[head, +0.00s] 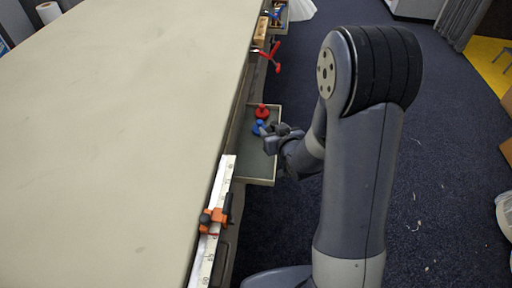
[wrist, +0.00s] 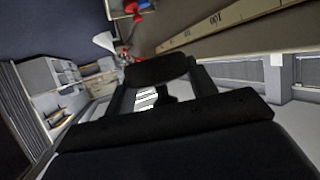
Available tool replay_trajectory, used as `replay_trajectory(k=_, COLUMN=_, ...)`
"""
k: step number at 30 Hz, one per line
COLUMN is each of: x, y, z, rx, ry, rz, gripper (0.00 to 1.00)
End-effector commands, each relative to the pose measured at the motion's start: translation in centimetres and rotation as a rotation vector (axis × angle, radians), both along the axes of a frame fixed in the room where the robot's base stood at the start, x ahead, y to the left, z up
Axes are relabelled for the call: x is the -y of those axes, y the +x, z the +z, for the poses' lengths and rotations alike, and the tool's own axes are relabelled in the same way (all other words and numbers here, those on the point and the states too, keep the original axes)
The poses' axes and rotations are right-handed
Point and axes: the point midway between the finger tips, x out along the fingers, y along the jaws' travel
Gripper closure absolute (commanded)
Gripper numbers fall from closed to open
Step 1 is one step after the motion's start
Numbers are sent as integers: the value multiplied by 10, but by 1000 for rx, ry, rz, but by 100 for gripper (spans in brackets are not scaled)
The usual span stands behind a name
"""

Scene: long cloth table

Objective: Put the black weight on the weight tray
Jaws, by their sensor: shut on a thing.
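The weight tray (head: 255,172) is a shallow grey tray with a pale rim, sticking out from the table's right edge in the head view. A red weight (head: 262,111) and a blue weight (head: 258,128) stand in its far part. My gripper (head: 272,138) is over the tray's right side, close to the blue weight. In the wrist view my gripper (wrist: 157,92) is shut on the black weight (wrist: 155,70), whose broad dark disc shows beyond the fingers. In the head view the weight blends with the dark gripper, and I cannot tell its height above the tray.
A white ruler (head: 208,254) with an orange and black clamp (head: 215,216) lies along the table's edge. A red clamp (head: 271,56) and a wooden block (head: 261,31) are farther along that edge, near another tray (head: 283,17). The long tabletop (head: 110,120) is bare.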

Motion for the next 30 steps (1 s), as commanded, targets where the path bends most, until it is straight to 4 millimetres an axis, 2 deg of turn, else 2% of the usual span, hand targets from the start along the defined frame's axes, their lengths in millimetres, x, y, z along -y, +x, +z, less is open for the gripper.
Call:
replay_trajectory(k=1, x=-6, y=3, z=-11, rx=8, ry=1, rz=25, gripper=85)
replay_trajectory(k=15, x=-47, y=8, z=-49, rx=8, ry=-1, rz=232, gripper=85)
replay_trajectory(k=24, x=-61, y=8, z=-72, rx=6, ry=1, rz=321, gripper=85)
replay_trajectory(k=30, x=-65, y=8, z=-78, rx=4, ry=1, rz=349, gripper=85)
